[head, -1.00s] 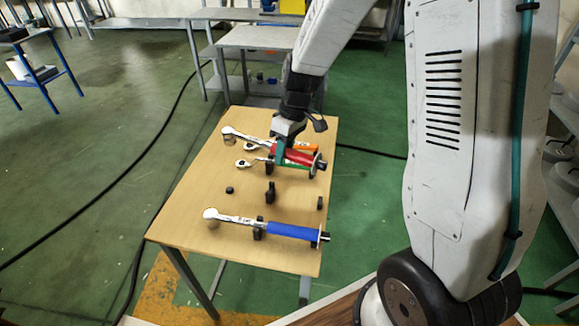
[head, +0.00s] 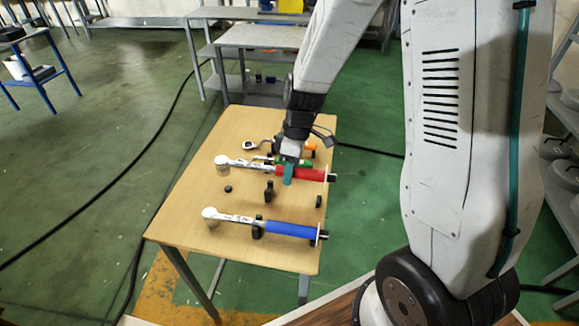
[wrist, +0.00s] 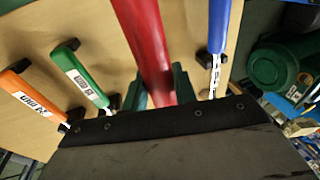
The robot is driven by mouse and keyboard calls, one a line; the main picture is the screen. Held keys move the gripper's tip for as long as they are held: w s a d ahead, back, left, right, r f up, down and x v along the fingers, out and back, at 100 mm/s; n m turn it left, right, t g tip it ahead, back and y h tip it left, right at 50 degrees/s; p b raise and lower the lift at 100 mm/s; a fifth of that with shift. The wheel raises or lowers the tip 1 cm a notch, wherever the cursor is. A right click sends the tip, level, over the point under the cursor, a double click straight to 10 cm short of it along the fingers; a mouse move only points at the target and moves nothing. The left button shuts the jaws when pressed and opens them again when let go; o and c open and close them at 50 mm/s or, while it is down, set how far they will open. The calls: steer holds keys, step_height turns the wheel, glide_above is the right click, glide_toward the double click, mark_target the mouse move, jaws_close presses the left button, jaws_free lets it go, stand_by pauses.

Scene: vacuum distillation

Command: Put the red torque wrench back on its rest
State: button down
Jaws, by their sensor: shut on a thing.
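In the wrist view the red handle (wrist: 147,45) runs up from between my teal fingers; the wrench's head is hidden there.
The blue wrench (head: 290,229) lies on its supports nearer the table's front. The green wrench (wrist: 85,70) and orange wrench (wrist: 25,95) lie behind the red one, partly hidden in the head view. The wooden table (head: 190,218) is bare at its left side.

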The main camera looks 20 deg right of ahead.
mark_target(301, 177)
steer(key=shift+f, duration=3.65)
steer(key=c, duration=1)
jaws_free()
steer(key=shift+c, duration=0.2)
steer(key=shift+m, duration=0.7)
steer(key=v, duration=0.5)
steer(key=s+v, duration=0.1)
steer(key=v, duration=0.1)
steer(key=shift+w+r, duration=0.1)
steer(key=shift+r, duration=0.3)
steer(key=s, duration=0.1)
steer(key=s+r+m+g, duration=0.1)
steer(key=s+m, duration=0.1)
steer(key=shift+s+r, duration=0.1)
steer(key=shift+r, duration=0.15)
steer(key=s+d+r+m+t+h, duration=0.1)
steer(key=s+r+m, duration=0.6)
steer(key=s+r, duration=1.1)
step_height(301, 177, up, 3)
steer(key=t+h, duration=0.1)
steer(key=t, duration=0.1)
steer(key=shift+s+d+t+h, duration=0.25)
steer(key=shift+s+t+h, duration=0.05)
steer(key=shift+s, duration=0.1)
